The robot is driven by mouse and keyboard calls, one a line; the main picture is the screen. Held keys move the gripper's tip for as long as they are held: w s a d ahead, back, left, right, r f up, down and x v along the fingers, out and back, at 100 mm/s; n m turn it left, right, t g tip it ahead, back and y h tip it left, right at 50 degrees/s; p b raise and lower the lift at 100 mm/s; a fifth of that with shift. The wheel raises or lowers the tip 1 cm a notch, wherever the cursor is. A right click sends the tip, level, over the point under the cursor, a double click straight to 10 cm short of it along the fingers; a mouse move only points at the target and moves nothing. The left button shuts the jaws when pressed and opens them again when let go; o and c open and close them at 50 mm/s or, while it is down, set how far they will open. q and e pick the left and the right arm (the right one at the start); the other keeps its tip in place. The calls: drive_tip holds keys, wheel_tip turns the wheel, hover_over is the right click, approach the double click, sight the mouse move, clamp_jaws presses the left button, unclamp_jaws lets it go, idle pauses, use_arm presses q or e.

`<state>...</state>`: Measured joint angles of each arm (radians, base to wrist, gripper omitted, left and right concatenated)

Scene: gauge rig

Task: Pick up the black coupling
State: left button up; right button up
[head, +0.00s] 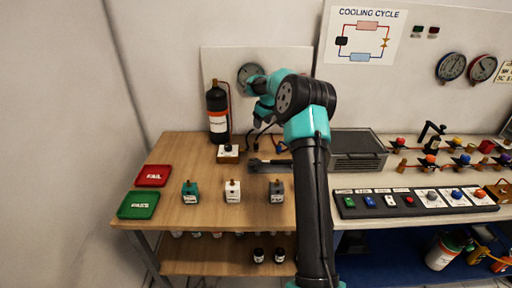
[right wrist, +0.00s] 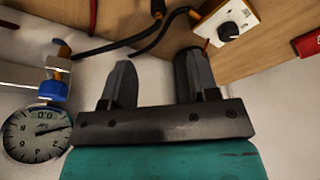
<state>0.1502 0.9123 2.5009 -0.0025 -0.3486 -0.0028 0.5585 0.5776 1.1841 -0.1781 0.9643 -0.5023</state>
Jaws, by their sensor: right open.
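In the head view, my right gripper (head: 262,112) is in front of the wall panel, above the back of the wooden bench. In the right wrist view its two dark fingers (right wrist: 155,82) are apart, with nothing seen between them. Black hoses (right wrist: 110,42) run across the right wrist view beyond the fingers. A dark fitting (right wrist: 158,8) is at the top edge, partly cut off. I cannot tell for certain which dark end is the black coupling. My left gripper is not in view.
A black cylinder (head: 217,104) stands at the back left of the bench (head: 165,221). A box with a black knob (head: 228,154) is near it. Red (head: 152,176) and green (head: 138,205) trays lie at left. A pressure gauge (right wrist: 37,133) is left of my fingers.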

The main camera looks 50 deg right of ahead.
sight(256, 143)
drive_tip(key=x, duration=1)
drive_tip(key=shift+x, duration=2.6)
drive_tip(key=shift+d, duration=0.1)
drive_tip(key=c, duration=1)
drive_tip(key=shift+r, duration=0.15)
wheel_tip(256, 143, up, 10)
drive_tip(key=shift+f, duration=0.1)
